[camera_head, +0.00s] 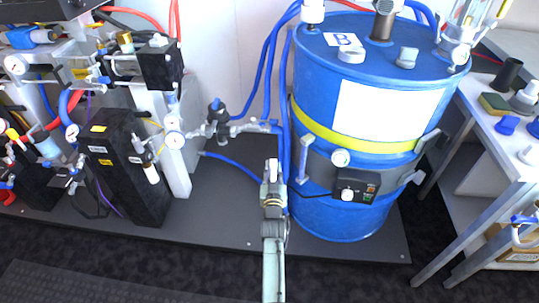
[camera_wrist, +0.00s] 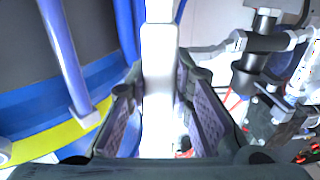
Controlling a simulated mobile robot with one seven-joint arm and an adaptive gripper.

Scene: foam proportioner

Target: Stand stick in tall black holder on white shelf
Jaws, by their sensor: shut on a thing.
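My gripper (camera_head: 273,198) is in the lower middle of the head view, in front of the blue drum. In the wrist view my gripper (camera_wrist: 160,105) has its dark, ridged fingers on either side of a white stick (camera_wrist: 158,75), shut on it. The stick runs up and down through the middle of that view. Its pale end (camera_head: 273,165) shows small above the gripper in the head view. A tall black holder (camera_head: 509,72) stands on the white shelf (camera_head: 510,150) at the right of the head view, well apart from my gripper.
The large blue drum (camera_head: 345,215) with a yellow band stands between my gripper and the shelf. A sponge (camera_head: 494,104) and small blue and white items sit near the holder. Pipes, blue hoses and black boxes (camera_head: 125,165) fill the left. Dark floor is open in front.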

